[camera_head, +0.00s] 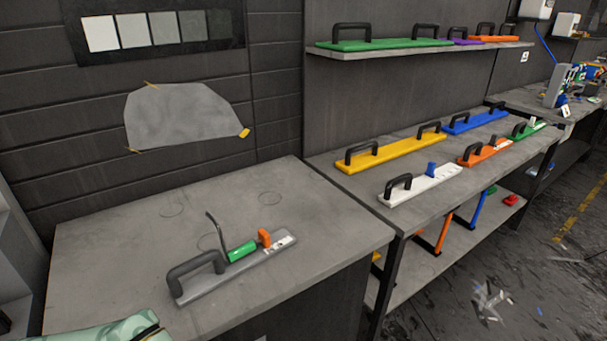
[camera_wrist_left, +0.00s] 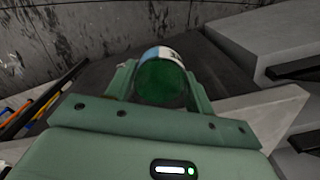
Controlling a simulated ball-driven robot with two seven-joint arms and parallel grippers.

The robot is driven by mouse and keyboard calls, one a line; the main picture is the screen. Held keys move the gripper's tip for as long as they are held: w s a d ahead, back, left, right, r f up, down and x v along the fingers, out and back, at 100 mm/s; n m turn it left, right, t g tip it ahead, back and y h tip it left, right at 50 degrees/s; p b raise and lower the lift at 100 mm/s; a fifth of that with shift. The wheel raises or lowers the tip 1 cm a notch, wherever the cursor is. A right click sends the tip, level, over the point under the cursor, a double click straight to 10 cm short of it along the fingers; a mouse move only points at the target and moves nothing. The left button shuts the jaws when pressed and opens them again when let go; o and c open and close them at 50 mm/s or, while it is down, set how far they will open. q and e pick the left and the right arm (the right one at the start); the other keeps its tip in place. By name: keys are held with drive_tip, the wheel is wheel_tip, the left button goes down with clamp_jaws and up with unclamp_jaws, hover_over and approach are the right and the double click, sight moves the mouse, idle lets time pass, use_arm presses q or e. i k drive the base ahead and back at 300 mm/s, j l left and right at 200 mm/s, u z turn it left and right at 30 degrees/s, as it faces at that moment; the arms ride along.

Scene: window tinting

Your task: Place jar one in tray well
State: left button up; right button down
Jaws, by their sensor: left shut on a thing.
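In the left wrist view, a dark green, round-ended jar (camera_wrist_left: 162,84) with a white and blue label band is between the fingers of my left gripper (camera_wrist_left: 158,78). The gripper is shut on it. In the head view, a grey tray-like board (camera_head: 205,289) with a black handle lies on the near bench. The held jar does not show in the head view. My right gripper is in neither view.
The near bench (camera_head: 330,228) has free room around the grey board and faint ring marks behind it. A thin bent rod (camera_head: 214,228) stands beside the green cylinder. A second bench at right holds yellow (camera_head: 390,153), white (camera_head: 420,186) and blue (camera_head: 474,121) handled boards.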

sight(558, 101)
drive_tip(key=i+l+z, duration=0.75)
drive_tip(key=l+z, duration=0.15)
drive_tip(key=l, duration=0.15)
drive_tip(key=i+l+z, duration=0.75)
drive_tip(key=i, duration=0.65)
drive_tip(key=i+j+z, duration=0.1)
drive_tip(key=i+z, duration=0.2)
drive_tip(key=i, duration=3.05)
drive_tip(key=i+u, duration=0.1)
drive_tip(key=i, duration=0.95)
drive_tip(key=i+l+u, duration=0.1)
drive_tip(key=i, duration=0.95)
drive_tip(key=i+u, duration=0.4)
drive_tip(key=i+l+u, duration=0.15)
drive_tip(key=u, duration=0.3)
drive_tip(key=i+l+u, duration=0.55)
drive_tip(key=u, duration=0.3)
drive_tip(key=i+l+u, duration=0.15)
drive_tip(key=l+u, duration=0.25)
